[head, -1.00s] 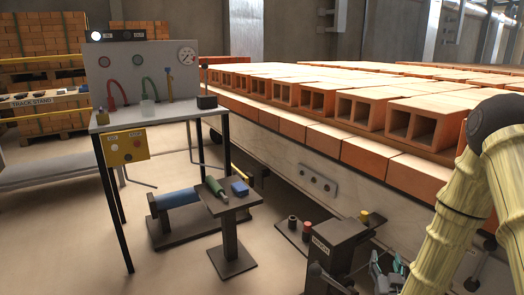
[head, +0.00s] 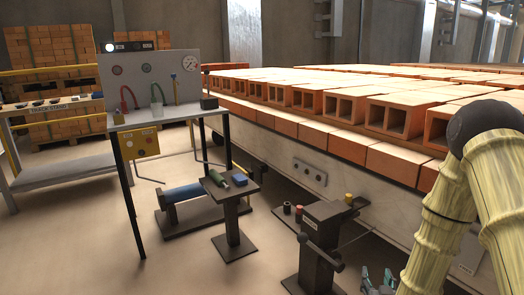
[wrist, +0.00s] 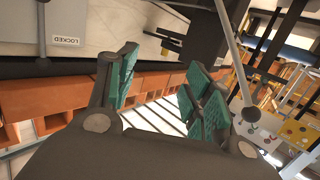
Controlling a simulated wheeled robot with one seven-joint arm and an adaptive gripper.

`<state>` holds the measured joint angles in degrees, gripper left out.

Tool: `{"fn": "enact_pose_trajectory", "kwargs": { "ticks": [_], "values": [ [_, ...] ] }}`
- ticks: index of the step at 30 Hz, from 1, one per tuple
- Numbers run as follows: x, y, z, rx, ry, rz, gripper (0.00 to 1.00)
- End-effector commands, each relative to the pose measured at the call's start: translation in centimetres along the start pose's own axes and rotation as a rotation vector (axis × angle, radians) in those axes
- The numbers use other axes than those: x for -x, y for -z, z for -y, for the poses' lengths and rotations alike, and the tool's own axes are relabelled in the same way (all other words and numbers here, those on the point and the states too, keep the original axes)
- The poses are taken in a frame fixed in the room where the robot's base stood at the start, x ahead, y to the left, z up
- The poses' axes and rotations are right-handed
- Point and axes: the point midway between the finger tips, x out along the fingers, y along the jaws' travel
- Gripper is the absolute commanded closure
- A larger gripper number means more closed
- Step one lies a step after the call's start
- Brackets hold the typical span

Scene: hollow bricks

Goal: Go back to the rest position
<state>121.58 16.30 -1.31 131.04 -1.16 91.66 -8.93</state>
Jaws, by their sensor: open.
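My gripper (wrist: 160,95) fills the lower middle of the wrist view, its teal-padded fingers spread apart with nothing between them. In the head view its teal fingertips (head: 377,280) show at the bottom edge, left of my yellowish arm and beside a dark stand (head: 322,240). It appears apart from the stand. My arm covers part of the brick car at the right.
Rows of hollow bricks (head: 395,118) lie on a long pale-sided car (head: 275,150) to the right. A small dark table (head: 230,188) holds a green and a blue item. A workbench with a gauge panel (head: 150,80) stands left. Floor at front left is clear.

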Motion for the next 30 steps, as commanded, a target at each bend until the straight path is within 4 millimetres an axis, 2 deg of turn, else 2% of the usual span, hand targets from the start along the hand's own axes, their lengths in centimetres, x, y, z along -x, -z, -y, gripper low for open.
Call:
{"fn": "enact_pose_trajectory", "kwargs": {
  "ticks": [5, 11, 17, 21, 24, 30],
  "values": [
    [1.6, -4.0, 1.1, 0.007, 0.029, 0.127, 0.49],
    [5.2, -10.2, 2.2, 0.008, 0.071, 0.328, 0.49],
    [12.3, -18.8, 3.8, 0.03, 0.116, 0.643, 0.49],
    [18.5, -23.9, 4.4, 0.054, 0.136, 0.868, 0.49],
    [23.1, -26.7, 4.5, 0.072, 0.145, 1.017, 0.49],
    [30.8, -30.0, 4.2, 0.101, 0.149, 1.249, 0.49]
  ]
}}
